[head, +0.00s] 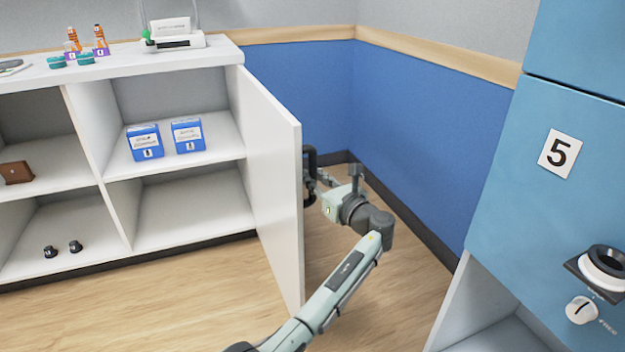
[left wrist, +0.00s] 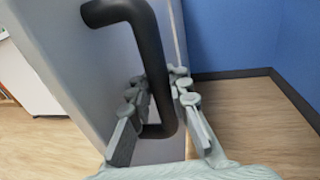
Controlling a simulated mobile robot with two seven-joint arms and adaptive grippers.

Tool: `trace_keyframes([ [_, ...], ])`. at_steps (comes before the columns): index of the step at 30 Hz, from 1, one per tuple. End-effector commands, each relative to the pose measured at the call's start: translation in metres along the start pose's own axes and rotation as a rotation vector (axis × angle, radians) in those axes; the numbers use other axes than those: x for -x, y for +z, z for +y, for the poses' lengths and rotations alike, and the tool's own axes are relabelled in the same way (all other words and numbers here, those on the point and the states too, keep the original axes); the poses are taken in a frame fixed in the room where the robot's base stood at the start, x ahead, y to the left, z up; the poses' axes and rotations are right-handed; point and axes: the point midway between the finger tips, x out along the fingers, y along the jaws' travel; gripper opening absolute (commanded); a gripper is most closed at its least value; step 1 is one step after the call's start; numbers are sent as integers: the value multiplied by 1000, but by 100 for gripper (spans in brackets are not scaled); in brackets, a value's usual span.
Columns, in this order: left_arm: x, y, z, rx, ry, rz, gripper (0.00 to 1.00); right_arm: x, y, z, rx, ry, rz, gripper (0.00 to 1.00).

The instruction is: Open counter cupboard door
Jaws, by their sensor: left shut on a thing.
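The white cupboard door (head: 272,190) stands swung wide open at the right end of the white counter cupboard (head: 190,60). Its black bar handle (head: 308,163) is on the door's outer face, towards the right in the head view. My left gripper (head: 325,182) is at the handle, on the right side of the door. In the left wrist view its fingers (left wrist: 158,82) lie either side of the lower part of the handle (left wrist: 150,50), shut on it. My right gripper is not in view.
Blue boxes (head: 145,141) stand on the cupboard's upper shelf, with small black items (head: 63,248) on the lower left shelf. A blue wall (head: 420,120) is behind the door. A blue cabinet (head: 500,190) marked 5 stands at right. Wooden floor (head: 150,310) lies clear in front.

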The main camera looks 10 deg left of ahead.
Motion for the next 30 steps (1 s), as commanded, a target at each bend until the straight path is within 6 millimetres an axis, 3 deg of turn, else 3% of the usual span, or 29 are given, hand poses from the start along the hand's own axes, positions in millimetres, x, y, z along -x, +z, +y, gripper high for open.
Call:
trace_keyframes([
  [1, 2, 16, -5, 12, -5, -25, 0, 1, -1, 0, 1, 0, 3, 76],
  [14, 4, 17, -6, 12, -5, -25, 0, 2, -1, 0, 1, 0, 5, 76],
  [15, 4, 17, -7, 12, -6, -25, 18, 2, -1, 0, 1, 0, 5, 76],
  [20, 3, 13, -5, 10, -3, -20, 38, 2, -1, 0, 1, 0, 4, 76],
  [30, 2, 8, -3, 5, 1, -14, 39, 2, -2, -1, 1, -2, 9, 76],
])
